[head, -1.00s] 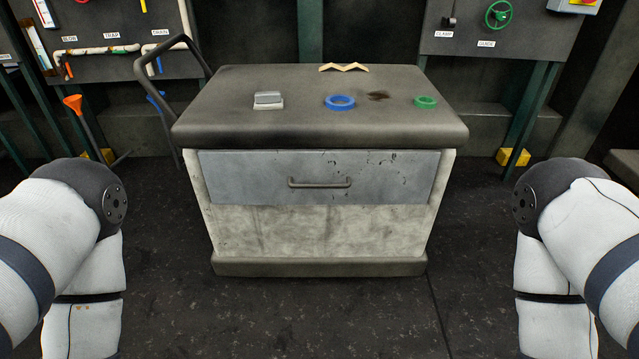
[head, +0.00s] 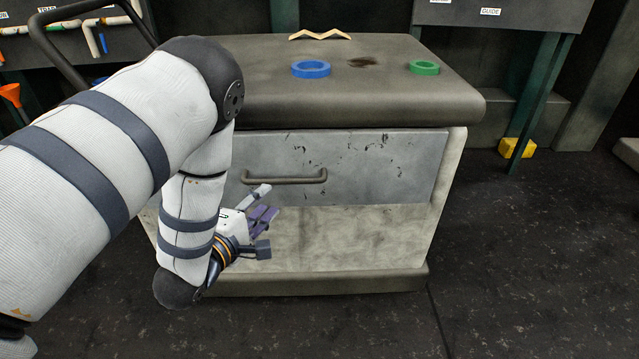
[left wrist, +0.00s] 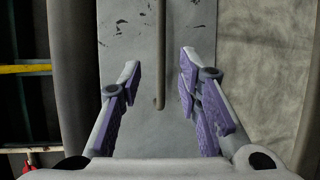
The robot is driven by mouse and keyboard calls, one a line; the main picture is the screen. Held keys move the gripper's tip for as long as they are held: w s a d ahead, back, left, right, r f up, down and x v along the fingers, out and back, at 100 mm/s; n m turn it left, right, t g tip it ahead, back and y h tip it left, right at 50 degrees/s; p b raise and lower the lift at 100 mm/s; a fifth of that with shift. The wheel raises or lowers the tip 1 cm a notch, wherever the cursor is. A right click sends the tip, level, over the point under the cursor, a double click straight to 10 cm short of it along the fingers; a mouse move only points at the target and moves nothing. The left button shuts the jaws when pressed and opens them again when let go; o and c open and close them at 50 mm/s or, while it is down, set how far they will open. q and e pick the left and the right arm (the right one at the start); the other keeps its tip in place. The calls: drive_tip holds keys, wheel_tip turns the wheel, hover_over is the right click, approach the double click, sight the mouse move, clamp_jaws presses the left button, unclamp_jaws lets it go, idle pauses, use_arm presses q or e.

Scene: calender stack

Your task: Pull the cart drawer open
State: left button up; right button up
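The cart (head: 330,240) stands ahead with a grey drawer front (head: 375,165) under its dark top. The drawer looks shut. Its dark bar handle (head: 290,177) runs level across the front. My left gripper (head: 264,203) is just below and in front of the handle in the head view. In the left wrist view its two purple-padded fingers (left wrist: 154,85) are spread apart, with the handle (left wrist: 161,50) between them, running lengthwise in the picture. I cannot tell whether the fingers reach past the bar; they do not grip it. My right gripper is not in view.
On the cart top lie a blue ring (head: 311,69), a green ring (head: 424,67) and a tan zigzag piece (head: 320,35). A yellow block (head: 516,149) sits by a stand leg at right. The floor (head: 520,270) right of the cart is clear.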

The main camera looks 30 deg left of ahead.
sight(284, 183)
use_arm(q)
drive_tip(key=b+x, duration=0.2)
drive_tip(key=x, duration=0.8)
drive_tip(key=shift+w+f, duration=0.15)
drive_tip(key=shift+w, duration=0.2)
drive_tip(key=shift+c, duration=0.5)
clamp_jaws()
